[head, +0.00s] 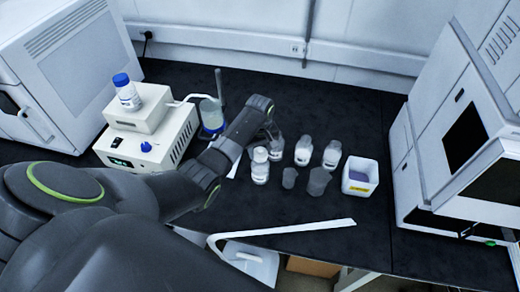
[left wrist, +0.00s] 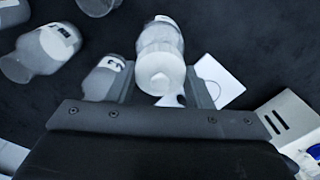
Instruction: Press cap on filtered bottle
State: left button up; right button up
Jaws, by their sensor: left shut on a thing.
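A clear bottle with a white label (head: 261,172) stands on the black bench. Its white cap (head: 261,154) sits at its top; I cannot tell how tightly it is seated. My left gripper (head: 268,132) is over the bottles from behind. In the left wrist view, its two fingers (left wrist: 166,84) flank the white cap (left wrist: 160,72), shut on it, with the bottle's body (left wrist: 160,34) beyond. Another bottle (left wrist: 105,76) stands close beside the left finger. My right gripper is not in view.
A white box (head: 360,182) is farther right. A white instrument (head: 150,143) with a blue-capped bottle (head: 128,94) stands left. The bench behind is clear.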

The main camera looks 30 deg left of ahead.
pick_arm(q)
jog(key=o, duration=1)
jog(key=shift+o, duration=0.6)
jog(key=o, duration=0.4)
jog(key=shift+r, duration=0.15)
notch_tip(320, 180, up, 2)
jog(key=p, duration=0.3)
jog(key=shift+r, duration=0.25)
jog(key=shift+r+p, duration=0.65)
jog(key=shift+r, duration=1.45)
